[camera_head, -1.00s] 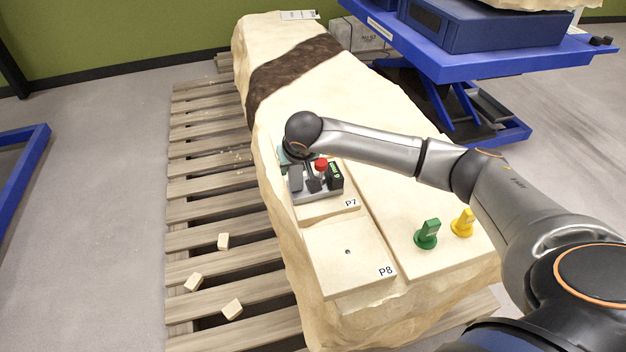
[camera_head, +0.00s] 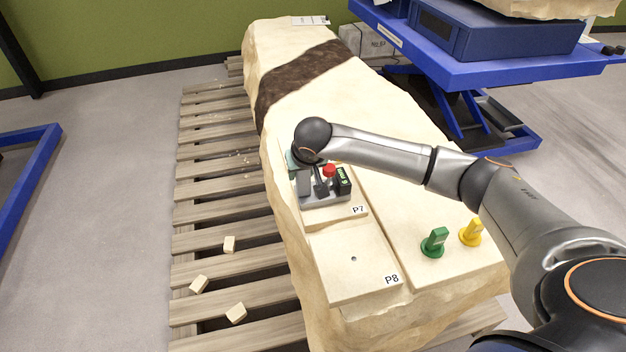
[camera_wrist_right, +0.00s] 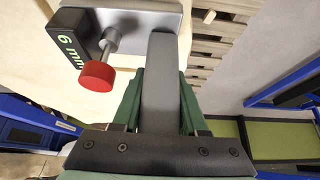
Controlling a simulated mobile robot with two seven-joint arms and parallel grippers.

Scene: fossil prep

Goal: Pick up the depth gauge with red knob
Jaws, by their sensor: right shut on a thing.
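The depth gauge with red knob has a grey base (camera_head: 328,198), a red knob (camera_head: 330,170) and a dark block with a green readout (camera_head: 343,180). It is at the slab marked P7 (camera_head: 345,214); whether it touches the slab or is just above I cannot tell. In the right wrist view the red knob (camera_wrist_right: 96,76) sits on a metal shaft, beside the readout "6 mm" (camera_wrist_right: 72,50). My right gripper (camera_wrist_right: 160,90) has its green fingers shut on the gauge's grey upright post (camera_wrist_right: 160,65). In the head view my wrist partly hides the gauge's far side.
The bare slab marked P8 (camera_head: 350,262) lies nearer. A green gauge-like piece (camera_head: 434,243) and a yellow one (camera_head: 471,232) stand to the right on the pale block. Wooden pallet slats (camera_head: 225,210) with small wood blocks lie left. A blue lift table (camera_head: 480,75) stands behind.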

